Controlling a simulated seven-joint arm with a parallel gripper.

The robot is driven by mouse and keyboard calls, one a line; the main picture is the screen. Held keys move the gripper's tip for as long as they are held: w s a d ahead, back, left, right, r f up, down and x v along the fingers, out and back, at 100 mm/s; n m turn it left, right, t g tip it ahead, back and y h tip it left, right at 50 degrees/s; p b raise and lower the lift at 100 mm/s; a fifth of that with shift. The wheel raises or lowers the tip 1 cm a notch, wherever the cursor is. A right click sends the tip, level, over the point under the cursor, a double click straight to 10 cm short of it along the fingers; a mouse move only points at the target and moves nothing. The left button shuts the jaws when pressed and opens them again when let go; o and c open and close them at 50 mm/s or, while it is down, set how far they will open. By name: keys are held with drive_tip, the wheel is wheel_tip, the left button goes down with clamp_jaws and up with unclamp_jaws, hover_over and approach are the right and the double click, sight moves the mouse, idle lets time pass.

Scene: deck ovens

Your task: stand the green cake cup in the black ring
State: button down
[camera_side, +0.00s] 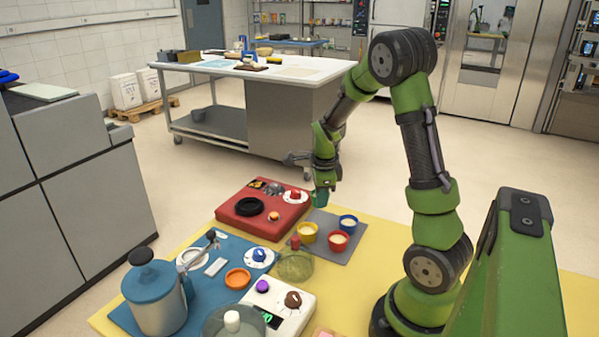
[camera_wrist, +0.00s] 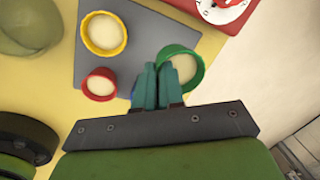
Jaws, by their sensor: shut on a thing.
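The green cake cup (camera_wrist: 198,66) has a pale filling and is gripped at its near-left wall by the two teal fingers of my gripper (camera_wrist: 157,78). In the side view the green cup (camera_side: 320,197) hangs below my gripper (camera_side: 325,180), which is shut on it. The cup looks held above the grey mat, near the right edge of the red box. The black ring (camera_side: 249,207) lies on top of the red box (camera_side: 228,222), to the left of the gripper. The ring is out of the wrist view.
Yellow (camera_side: 308,232), red (camera_side: 338,241) and blue (camera_side: 348,223) cups stand on the grey mat (camera_side: 325,257), below the held cup. The red box also carries a white dial (camera_side: 296,197) and an orange knob (camera_side: 274,216). A clear bowl (camera_side: 294,266) stands in front.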

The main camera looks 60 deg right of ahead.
sight(252, 210)
wheel_tip(252, 210, up, 3)
drive_tip(key=shift+w+r, duration=0.1)
drive_tip(key=shift+w+a, duration=0.25)
drive_tip(key=shift+a, duration=0.05)
drive_tip(key=w+a+n, duration=0.1)
drive_tip(key=w+a, duration=0.1)
drive_tip(key=w, duration=0.3)
drive_tip(key=w+a+r+n, duration=0.1)
drive_tip(key=w+a+n, duration=0.1)
drive_tip(key=w, duration=0.3)
drive_tip(key=w+a+n, duration=0.1)
drive_tip(key=w+a, duration=0.2)
drive_tip(key=w, duration=0.3)
drive_tip(key=shift+w+r+t, duration=0.1)
drive_tip(key=shift+r+t, duration=0.15)
drive_tip(key=shift+t, duration=0.05)
drive_tip(key=shift+n, duration=0.3)
drive_tip(key=shift+w+a+f, duration=0.15)
drive_tip(key=shift+f, duration=2.5)
drive_tip(key=shift+f, duration=0.55)
drive_tip(key=c, duration=1.5)
unclamp_jaws()
drive_tip(key=shift+c, duration=0.2)
